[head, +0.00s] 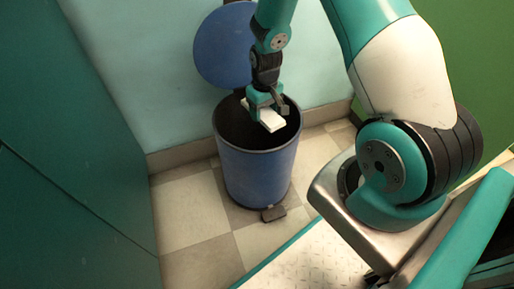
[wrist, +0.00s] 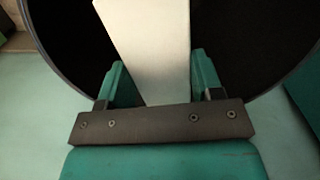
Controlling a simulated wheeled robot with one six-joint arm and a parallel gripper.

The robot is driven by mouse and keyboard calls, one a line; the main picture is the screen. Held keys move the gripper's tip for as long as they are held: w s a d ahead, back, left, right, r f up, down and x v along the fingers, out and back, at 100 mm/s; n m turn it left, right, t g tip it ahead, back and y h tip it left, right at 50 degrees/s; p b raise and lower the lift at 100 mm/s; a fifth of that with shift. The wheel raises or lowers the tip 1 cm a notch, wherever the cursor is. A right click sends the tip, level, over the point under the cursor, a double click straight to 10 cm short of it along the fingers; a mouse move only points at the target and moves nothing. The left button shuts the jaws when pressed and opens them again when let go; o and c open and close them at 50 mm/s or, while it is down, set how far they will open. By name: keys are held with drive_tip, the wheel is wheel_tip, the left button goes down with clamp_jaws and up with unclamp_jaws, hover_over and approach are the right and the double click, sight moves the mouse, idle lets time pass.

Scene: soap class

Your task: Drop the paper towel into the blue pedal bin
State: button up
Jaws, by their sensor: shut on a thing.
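The blue pedal bin (head: 256,175) stands on the floor against the wall. Its round lid (head: 222,48) is up, and its dark opening faces me. My gripper (head: 268,104) is over the bin's mouth, pointing down. It is shut on the white paper towel (head: 270,126), a flat folded piece. In the wrist view the paper towel (wrist: 150,45) sits between the two fingers (wrist: 160,85), with the dark inside of the bin (wrist: 235,40) behind it. I cannot tell whether the towel's lower end is below the rim.
A small dark pedal (head: 273,213) sticks out at the bin's foot. A pale wall (head: 130,75) stands behind, and a dark teal surface (head: 70,180) fills the left side. Checkered floor (head: 190,208) lies clear left of the bin.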

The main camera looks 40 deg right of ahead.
drive_tip(key=o, duration=1.1)
drive_tip(key=shift+c, duration=0.2)
wheel_tip(320, 180, up, 18)
drive_tip(key=p, duration=0.7)
drive_tip(key=shift+f, duration=0.25)
